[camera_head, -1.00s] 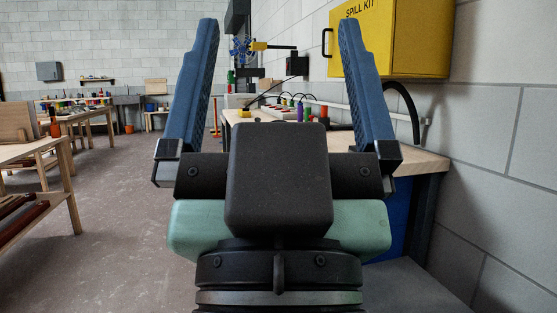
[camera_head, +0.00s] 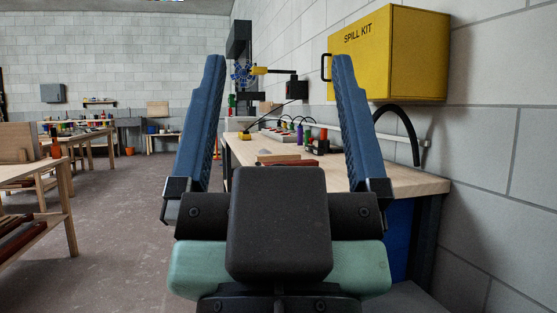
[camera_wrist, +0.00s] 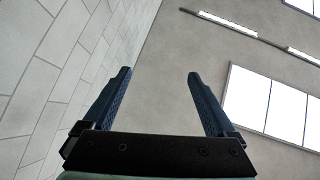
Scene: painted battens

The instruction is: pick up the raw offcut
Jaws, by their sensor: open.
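My gripper (camera_head: 279,62) is open and empty, its two blue fingers pointing up in front of the head camera. In the wrist view my gripper (camera_wrist: 158,74) is also empty, with only wall and ceiling beyond it. Between and well beyond the fingers, a small pale wooden piece (camera_head: 278,157) lies on the workbench (camera_head: 413,182). It may be the raw offcut, but it is too small to be sure. A dark red piece (camera_head: 296,163) lies just in front of it. My gripper's body hides part of the bench top.
A yellow spill kit box (camera_head: 390,55) hangs on the right wall above the bench. A black hose (camera_head: 402,125) arches below it. Several bottles (camera_head: 300,130) stand farther back. A wooden table (camera_head: 62,195) with dark red battens (camera_head: 22,238) is at left. The floor (camera_head: 125,220) between is clear.

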